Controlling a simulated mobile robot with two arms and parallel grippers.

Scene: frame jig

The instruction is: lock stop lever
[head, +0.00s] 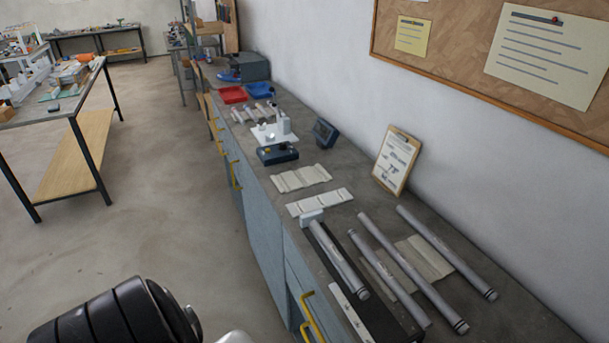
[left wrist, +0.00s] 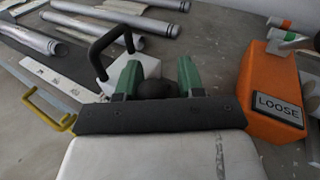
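In the left wrist view a white block (left wrist: 138,68) stands at the end of the dark jig strip. A bent black bar (left wrist: 108,40), which looks like the stop lever, rises from it and leans over it. My left gripper (left wrist: 158,78) has its two green fingers spread apart, close in front of the block. A rounded black shape shows between the fingers; I cannot tell whether it is a knob or part of the gripper. Contact with the block or bar cannot be told. In the head view my gripper's fingers are out of frame. My right gripper is not in view.
An orange box marked LOOSE (left wrist: 272,95) stands right of the gripper. Several grey tubes (head: 412,270) lie on the bench (head: 500,318), one along the dark jig beside a white marked strip (head: 350,310). A clipboard (head: 397,160) leans on the wall. Yellow drawer handles (head: 312,318) stick out in front.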

